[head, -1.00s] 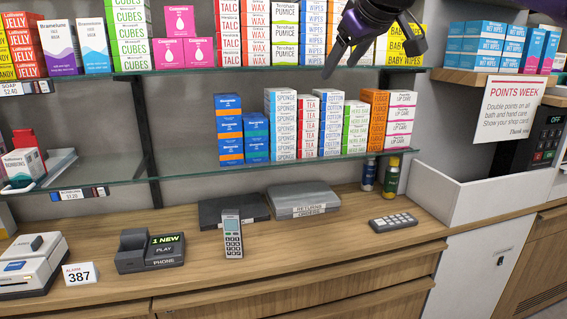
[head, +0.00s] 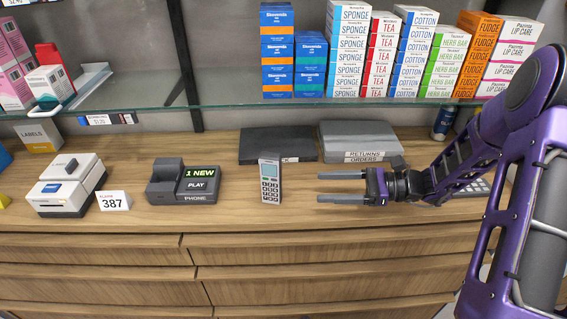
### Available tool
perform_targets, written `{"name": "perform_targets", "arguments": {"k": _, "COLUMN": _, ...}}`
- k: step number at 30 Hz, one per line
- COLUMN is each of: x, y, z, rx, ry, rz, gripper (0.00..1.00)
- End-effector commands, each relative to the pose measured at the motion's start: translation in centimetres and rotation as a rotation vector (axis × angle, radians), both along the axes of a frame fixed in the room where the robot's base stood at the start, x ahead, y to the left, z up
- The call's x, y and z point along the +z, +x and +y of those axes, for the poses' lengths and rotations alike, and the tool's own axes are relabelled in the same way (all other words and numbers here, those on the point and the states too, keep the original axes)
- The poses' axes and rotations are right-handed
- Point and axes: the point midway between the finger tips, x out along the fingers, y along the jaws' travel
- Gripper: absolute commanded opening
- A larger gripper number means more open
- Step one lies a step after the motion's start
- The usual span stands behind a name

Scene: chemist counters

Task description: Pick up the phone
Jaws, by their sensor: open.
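The phone (head: 270,181) is a grey cordless handset with a keypad and a small screen.
A dark box (head: 278,146) and a grey "RETURNS" box (head: 358,141) lie behind. A white label printer (head: 67,184) and a "387" card (head: 114,201) stand left. A glass shelf (head: 230,119) with stacked cartons overhangs the counter's back. A keypad is partly hidden behind my arm.

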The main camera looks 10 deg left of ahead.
Motion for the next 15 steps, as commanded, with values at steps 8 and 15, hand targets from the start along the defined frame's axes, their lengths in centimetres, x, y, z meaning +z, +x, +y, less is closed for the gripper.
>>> {"name": "perform_targets", "arguments": {"k": 8, "x": 0.9, "y": 0.3, "z": 1.1, "rx": -0.083, "ry": 0.123, "rz": 0.111, "gripper": 0.68}}
{"name": "perform_targets", "arguments": {"k": 15, "x": 0.9, "y": 0.2, "z": 6.3, "rx": -0.08, "ry": 0.12, "rz": 0.108, "gripper": 0.68}}
